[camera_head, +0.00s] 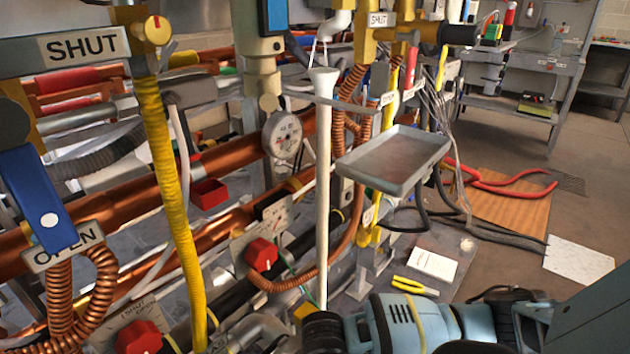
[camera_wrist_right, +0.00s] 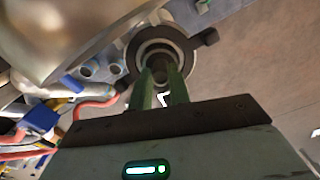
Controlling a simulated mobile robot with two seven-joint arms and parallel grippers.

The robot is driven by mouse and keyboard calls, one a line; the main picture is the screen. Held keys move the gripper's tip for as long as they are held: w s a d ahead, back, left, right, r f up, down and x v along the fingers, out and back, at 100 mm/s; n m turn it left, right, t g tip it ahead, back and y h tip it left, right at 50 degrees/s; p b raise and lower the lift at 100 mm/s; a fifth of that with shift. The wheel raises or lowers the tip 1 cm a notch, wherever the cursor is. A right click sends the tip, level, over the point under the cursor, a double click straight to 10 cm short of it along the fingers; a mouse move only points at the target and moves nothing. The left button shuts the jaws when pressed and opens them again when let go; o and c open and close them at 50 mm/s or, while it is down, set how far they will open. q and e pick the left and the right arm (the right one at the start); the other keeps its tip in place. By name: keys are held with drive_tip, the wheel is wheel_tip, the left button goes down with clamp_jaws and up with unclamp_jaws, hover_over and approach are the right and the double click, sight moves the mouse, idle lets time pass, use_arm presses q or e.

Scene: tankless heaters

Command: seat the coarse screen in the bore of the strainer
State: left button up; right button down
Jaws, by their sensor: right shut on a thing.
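In the right wrist view, the green fingers of my right gripper (camera_wrist_right: 161,88) are closed on a small dark piece (camera_wrist_right: 159,67), probably the coarse screen. Most of it is hidden by the fingers and the shadow. Straight ahead of the fingertips is a dark round fitting with pale inner rings, apparently the strainer (camera_wrist_right: 139,50), with its bore facing the gripper. The held piece overlaps the bore in this view; I cannot tell whether it is inside or in front. In the head view my right arm crosses the lower right, but its fingers cannot be made out. My left gripper is not in view.
In the head view, a grey tray (camera_head: 398,165) stands right of a white upright pipe (camera_head: 323,190). Copper pipes, yellow hose (camera_head: 170,190) and red knobs crowd the left. In the wrist view, a large metal body (camera_wrist_right: 70,35) lies close on the left; the right is clearer.

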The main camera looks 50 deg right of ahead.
drive_tip(key=shift+f, duration=0.45)
drive_tip(key=c, duration=1.3)
unclamp_jaws()
drive_tip(key=shift+r, duration=0.5)
wheel_tip(320, 180, up, 12)
drive_tip(key=p, duration=0.4)
drive_tip(key=shift+w+f, duration=0.15)
drive_tip(key=shift+f, duration=0.1)
